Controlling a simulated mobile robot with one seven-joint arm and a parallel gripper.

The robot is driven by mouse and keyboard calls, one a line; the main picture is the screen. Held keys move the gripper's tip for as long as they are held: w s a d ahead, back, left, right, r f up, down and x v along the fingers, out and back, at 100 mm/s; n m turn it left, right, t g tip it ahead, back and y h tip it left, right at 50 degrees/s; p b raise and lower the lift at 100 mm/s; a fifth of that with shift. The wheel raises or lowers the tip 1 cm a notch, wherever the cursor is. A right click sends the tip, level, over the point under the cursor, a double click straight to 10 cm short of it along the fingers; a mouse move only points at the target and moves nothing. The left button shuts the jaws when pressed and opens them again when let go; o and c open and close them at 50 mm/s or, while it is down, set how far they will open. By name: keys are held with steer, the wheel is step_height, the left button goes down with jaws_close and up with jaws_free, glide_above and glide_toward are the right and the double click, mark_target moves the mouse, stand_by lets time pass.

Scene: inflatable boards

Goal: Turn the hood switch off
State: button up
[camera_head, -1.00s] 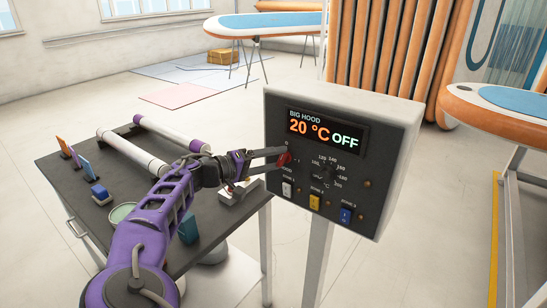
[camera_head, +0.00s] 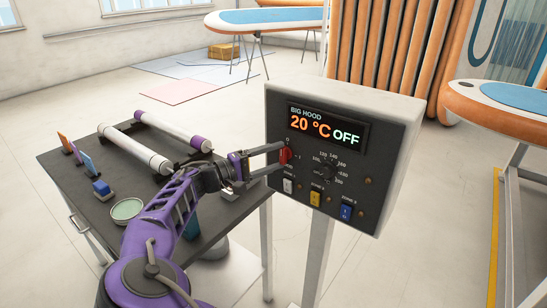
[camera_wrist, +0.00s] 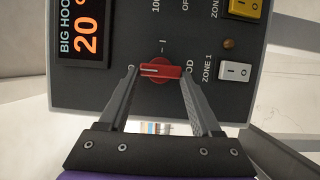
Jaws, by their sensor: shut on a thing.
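The hood switch is a red knob (camera_head: 286,155) on the dark front panel of the big hood control box (camera_head: 388,150). In the wrist view, the knob (camera_wrist: 160,71) has its white line lying toward the 0 mark, on the display side. The display (camera_head: 325,130) reads 20 °C OFF. My gripper (camera_head: 282,157) is shut on the red knob, one finger on each side of it. Both fingers also show around the knob in the wrist view (camera_wrist: 160,76).
Below the knob are a white switch (camera_head: 288,186), a yellow switch (camera_head: 315,199) and a blue switch (camera_head: 346,213). A black dial (camera_head: 325,172) sits to its right. A dark table (camera_head: 80,180) with rollers and small items stands left, under my arm.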

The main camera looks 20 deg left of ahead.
steer(key=o, duration=1.4)
steer(key=shift+c, duration=0.2)
steer(key=b+v, duration=0.1)
steer(key=v, duration=1.6)
steer(key=shift+a, duration=0.2)
